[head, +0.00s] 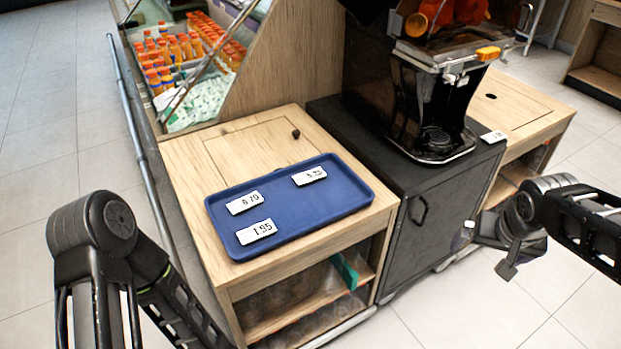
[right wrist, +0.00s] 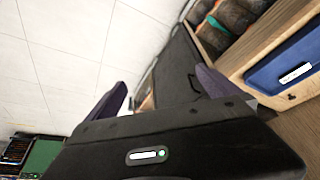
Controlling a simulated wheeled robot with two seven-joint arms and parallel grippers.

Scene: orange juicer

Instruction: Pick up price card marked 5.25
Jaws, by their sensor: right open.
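A blue tray (head: 285,224) lies on the wooden counter and holds three white price cards. The back right card (head: 309,176) is small and blurred but seems to read 5.25. The left card (head: 245,203) looks like 6.79, and the front card (head: 257,231) reads 1.95.
A black juicer (head: 430,100) stands on a black cabinet (head: 440,205) right of the tray. A small white card (head: 493,137) lies at the cabinet's right edge. A shelf of orange bottles (head: 170,55) is behind the counter. Floor is open at the right front.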

